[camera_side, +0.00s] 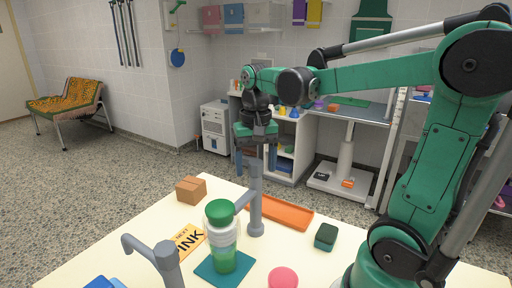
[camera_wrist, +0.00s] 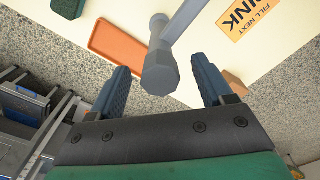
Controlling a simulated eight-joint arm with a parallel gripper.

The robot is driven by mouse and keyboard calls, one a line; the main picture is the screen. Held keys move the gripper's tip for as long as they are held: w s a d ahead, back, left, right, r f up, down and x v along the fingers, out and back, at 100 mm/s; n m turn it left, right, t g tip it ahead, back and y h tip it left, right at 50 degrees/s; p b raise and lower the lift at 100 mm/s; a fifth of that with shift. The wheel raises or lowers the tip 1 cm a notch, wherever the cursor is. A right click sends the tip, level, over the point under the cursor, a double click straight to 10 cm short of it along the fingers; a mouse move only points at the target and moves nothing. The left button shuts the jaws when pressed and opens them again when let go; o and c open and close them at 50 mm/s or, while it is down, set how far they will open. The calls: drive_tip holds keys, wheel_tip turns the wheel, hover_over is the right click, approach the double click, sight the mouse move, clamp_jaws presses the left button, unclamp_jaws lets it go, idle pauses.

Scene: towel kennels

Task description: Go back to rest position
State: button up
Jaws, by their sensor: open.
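My gripper (camera_side: 256,158) hangs above the far part of the cream table, over the top of a grey post with a side arm (camera_side: 255,205). In the wrist view my gripper (camera_wrist: 163,85) has its two blue fingers spread wide, with nothing held between them. The grey post (camera_wrist: 160,70) shows beyond and between the fingers. Whether a fingertip touches the post cannot be told.
A bottle with a green cap (camera_side: 222,235) stands on a teal mat (camera_side: 205,270). An orange tray (camera_side: 290,215), a dark green block (camera_side: 326,236), a pink disc (camera_side: 283,277), a cardboard box (camera_side: 191,190), a yellow card (camera_side: 186,242) and a second grey post (camera_side: 168,262) share the table.

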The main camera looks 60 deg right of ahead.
drive_tip(key=shift+r, duration=2.8)
